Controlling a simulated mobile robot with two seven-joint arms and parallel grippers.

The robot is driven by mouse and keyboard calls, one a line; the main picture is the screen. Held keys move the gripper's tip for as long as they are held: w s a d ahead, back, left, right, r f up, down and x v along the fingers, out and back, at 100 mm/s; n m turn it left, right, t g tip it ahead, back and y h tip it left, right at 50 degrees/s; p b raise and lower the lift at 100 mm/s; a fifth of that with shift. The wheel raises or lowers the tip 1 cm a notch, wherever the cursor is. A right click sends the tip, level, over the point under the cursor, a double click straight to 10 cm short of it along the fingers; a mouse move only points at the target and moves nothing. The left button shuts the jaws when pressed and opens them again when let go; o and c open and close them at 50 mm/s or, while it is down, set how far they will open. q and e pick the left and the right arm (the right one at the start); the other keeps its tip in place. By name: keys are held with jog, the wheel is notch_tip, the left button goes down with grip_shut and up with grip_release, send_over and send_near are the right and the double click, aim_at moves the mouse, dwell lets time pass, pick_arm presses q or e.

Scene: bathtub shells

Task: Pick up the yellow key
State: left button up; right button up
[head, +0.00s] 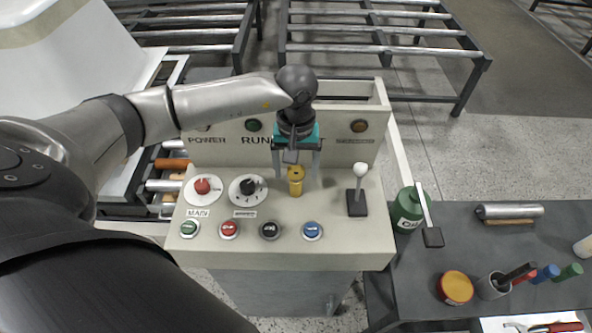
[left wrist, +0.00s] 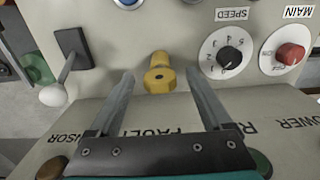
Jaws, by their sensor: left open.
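The yellow key (head: 295,181) stands on the sloped top of the cream control panel (head: 340,247), between the black speed dial and the white-knobbed lever. It also shows in the left wrist view (left wrist: 159,75), just beyond and between the fingertips. My left gripper (head: 297,172) reaches in from above and behind the key, fingers apart, one on each side. In the left wrist view the gripper (left wrist: 158,83) is open and empty, with a gap on both sides of the key. My right gripper is not in view.
A red knob (head: 202,187) and the speed dial (head: 248,188) are left of the key. The lever (head: 358,190) stands close on its right. Several push buttons line the front. A green canister (head: 408,212) and a grey table (head: 520,255) are at the right.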

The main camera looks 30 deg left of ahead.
pick_arm(q)
jog(key=shift+f, duration=0.2)
grip_shut()
dwell(0.6)
